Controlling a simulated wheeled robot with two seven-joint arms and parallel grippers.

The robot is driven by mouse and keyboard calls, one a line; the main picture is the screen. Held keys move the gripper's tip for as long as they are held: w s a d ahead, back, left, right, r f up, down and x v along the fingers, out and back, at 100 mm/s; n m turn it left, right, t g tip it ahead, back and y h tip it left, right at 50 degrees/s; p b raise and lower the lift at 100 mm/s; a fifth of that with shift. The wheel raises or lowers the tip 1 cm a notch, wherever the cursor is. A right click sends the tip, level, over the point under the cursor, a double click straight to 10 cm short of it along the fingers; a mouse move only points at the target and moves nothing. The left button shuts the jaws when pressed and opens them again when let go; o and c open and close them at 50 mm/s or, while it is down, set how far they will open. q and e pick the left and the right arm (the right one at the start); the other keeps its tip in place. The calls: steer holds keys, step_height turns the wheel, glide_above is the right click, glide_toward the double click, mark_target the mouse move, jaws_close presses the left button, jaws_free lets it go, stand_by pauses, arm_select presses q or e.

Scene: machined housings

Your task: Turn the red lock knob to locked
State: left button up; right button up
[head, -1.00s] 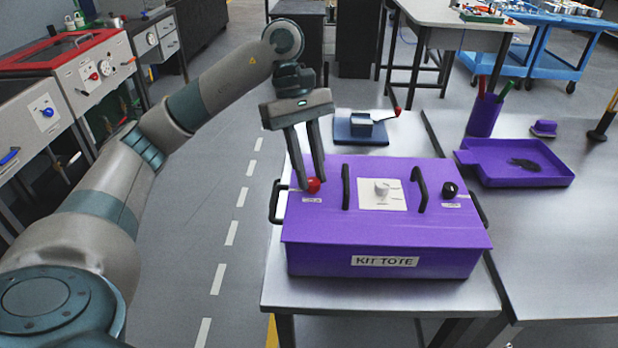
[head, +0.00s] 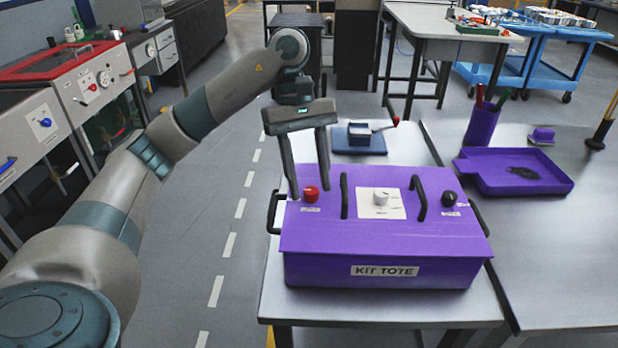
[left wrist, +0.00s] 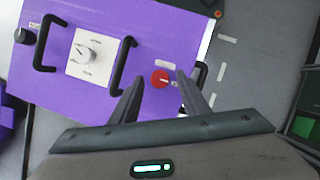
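The red lock knob (head: 311,193) sits at the left of the top of the purple KIT TOTE (head: 385,238). It also shows in the left wrist view as a red disc (left wrist: 160,78) with a pale mark. My left gripper (head: 310,193) is open, pointing down, with a finger on each side of the red knob and gaps between. In the left wrist view its fingertips (left wrist: 158,74) also stand either side of the knob. Whether they touch the knob cannot be told. My right gripper is not in view.
A white knob (head: 381,196) on a white plate and a black knob (head: 449,199) share the lid with two black handles (head: 419,197). A blue block with a red-tipped lever (head: 360,138) stands behind. A purple tray (head: 515,176) lies right.

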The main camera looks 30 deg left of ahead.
arm_select(q)
steer(key=shift+v, duration=0.75)
steer(key=p+v, duration=0.3)
steer(key=v, duration=1.3)
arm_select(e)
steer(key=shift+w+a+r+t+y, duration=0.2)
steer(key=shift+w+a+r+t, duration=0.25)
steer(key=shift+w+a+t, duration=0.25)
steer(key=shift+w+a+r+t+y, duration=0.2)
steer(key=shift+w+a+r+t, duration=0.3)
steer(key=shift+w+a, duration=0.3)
arm_select(q)
steer(key=shift+f, duration=0.15)
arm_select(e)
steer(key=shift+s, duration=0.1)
